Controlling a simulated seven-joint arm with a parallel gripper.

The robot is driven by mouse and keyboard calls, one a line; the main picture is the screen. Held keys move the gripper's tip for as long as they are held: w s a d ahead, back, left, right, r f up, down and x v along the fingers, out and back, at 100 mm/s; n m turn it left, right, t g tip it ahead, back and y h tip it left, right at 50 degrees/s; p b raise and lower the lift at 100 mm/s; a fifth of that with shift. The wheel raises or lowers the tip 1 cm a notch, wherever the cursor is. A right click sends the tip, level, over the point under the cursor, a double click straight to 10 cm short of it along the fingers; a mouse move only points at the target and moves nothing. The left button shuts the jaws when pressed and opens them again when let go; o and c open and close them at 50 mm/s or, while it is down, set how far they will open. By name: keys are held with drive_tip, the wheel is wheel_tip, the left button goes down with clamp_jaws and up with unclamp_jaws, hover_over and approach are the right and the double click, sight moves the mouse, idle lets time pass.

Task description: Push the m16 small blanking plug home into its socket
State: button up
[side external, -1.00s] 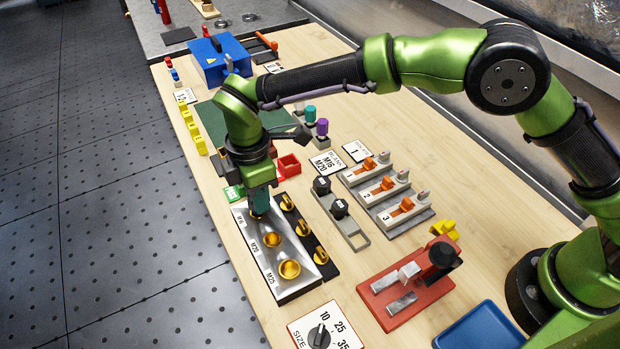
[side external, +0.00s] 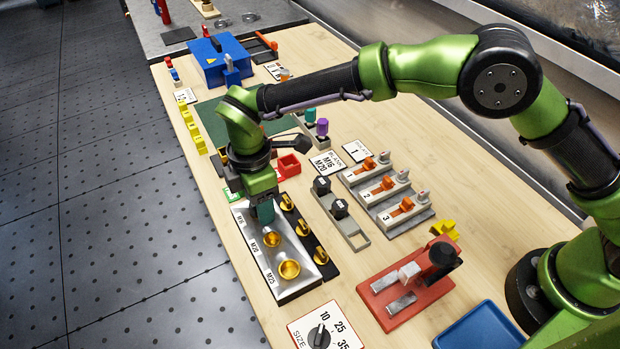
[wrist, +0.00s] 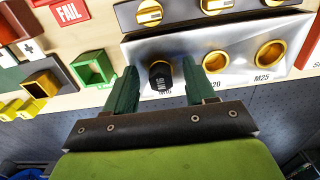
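The M16 plug (wrist: 160,76) is a dark cap with a white M16 mark, standing in the M16 position of the silver socket plate (wrist: 185,42). My gripper (wrist: 160,70) is open, with one green finger on each side of the plug and a gap on both sides. In the side view my gripper (side external: 264,216) is low over the M16 end of the plate (side external: 293,288) and hides the plug. How deep the plug sits cannot be told. The brass-rimmed M20 socket (wrist: 215,62) and M25 socket (wrist: 270,55) are open.
A black strip with yellow-brass fittings (side external: 303,229) lies right beside the plate. A grey rack (side external: 357,241) holds two black plugs. Red (side external: 289,165) and green bins stand just behind my gripper. A red fixture (side external: 405,290) is at the right front.

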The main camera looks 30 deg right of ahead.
wheel_tip(320, 180, up, 17)
idle(0.6)
drive_tip(key=s+d+r+m+t, duration=0.1)
drive_tip(key=s+d+m, duration=0.4)
drive_tip(key=d, duration=0.6)
drive_tip(key=s+d+r+m+t+y, duration=0.1)
drive_tip(key=s+d+m+t, duration=0.2)
drive_tip(key=s+d+m, duration=0.3)
drive_tip(key=s+d+r+m+t+y, duration=0.1)
drive_tip(key=s+d+m+t, duration=0.2)
drive_tip(key=s+d+m, duration=0.3)
drive_tip(key=d+m, duration=0.5)
drive_tip(key=d, duration=0.5)
drive_tip(key=shift+s+r, duration=0.25)
drive_tip(key=shift+r, duration=0.05)
